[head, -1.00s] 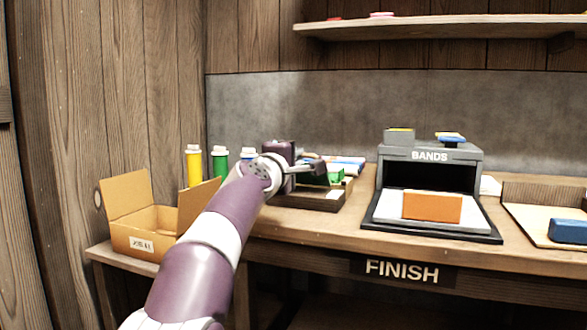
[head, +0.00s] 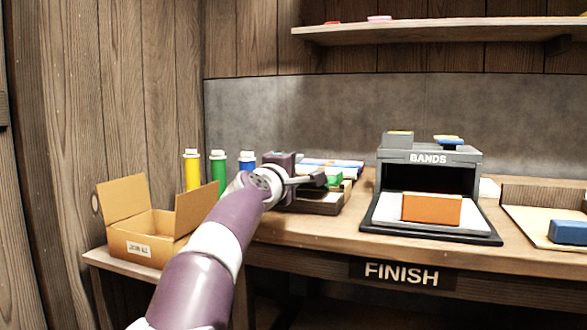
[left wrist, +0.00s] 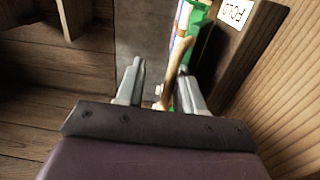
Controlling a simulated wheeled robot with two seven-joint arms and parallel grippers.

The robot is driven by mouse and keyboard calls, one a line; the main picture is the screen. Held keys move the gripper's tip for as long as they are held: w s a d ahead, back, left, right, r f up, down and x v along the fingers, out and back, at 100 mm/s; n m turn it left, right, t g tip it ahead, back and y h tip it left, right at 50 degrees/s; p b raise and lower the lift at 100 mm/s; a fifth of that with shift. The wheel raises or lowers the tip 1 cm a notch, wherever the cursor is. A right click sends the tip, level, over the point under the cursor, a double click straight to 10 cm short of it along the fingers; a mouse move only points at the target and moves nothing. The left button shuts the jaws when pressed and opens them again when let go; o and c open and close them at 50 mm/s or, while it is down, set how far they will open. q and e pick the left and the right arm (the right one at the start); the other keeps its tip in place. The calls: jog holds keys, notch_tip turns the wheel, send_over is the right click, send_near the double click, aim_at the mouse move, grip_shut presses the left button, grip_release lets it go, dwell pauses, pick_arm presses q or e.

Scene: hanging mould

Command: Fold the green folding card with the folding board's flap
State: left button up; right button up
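The folding board (head: 318,209) is a dark tray-like piece on the left part of the bench. My left gripper (head: 312,181) is over it and hides much of it. The green folding card (head: 335,176) shows as a small green patch just beyond the fingers. In the left wrist view the fingers of my left gripper (left wrist: 161,72) stand apart. A thin tan bar (left wrist: 175,66), perhaps the flap's edge, runs between them, nearer the right finger. I cannot tell whether it touches. Green (left wrist: 201,18) shows beyond, beside a "FOLD" label (left wrist: 235,12). My right gripper is not in view.
An open cardboard box (head: 140,236) stands at the left, with yellow (head: 191,172), green (head: 218,172) and blue-labelled bottles behind. A grey "BANDS" unit (head: 428,157) with an orange block (head: 431,208) stands right of the board. A shelf (head: 430,29) hangs above.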

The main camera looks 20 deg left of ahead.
pick_arm(q)
jog(key=shift+s+r, duration=0.1)
jog(key=shift+r, duration=0.05)
jog(key=s+b, duration=0.2)
jog(key=s, duration=1)
jog(key=shift+s+d+f, duration=0.25)
jog(key=shift+d+f, duration=0.05)
jog(key=shift+d, duration=0.05)
dwell(0.5)
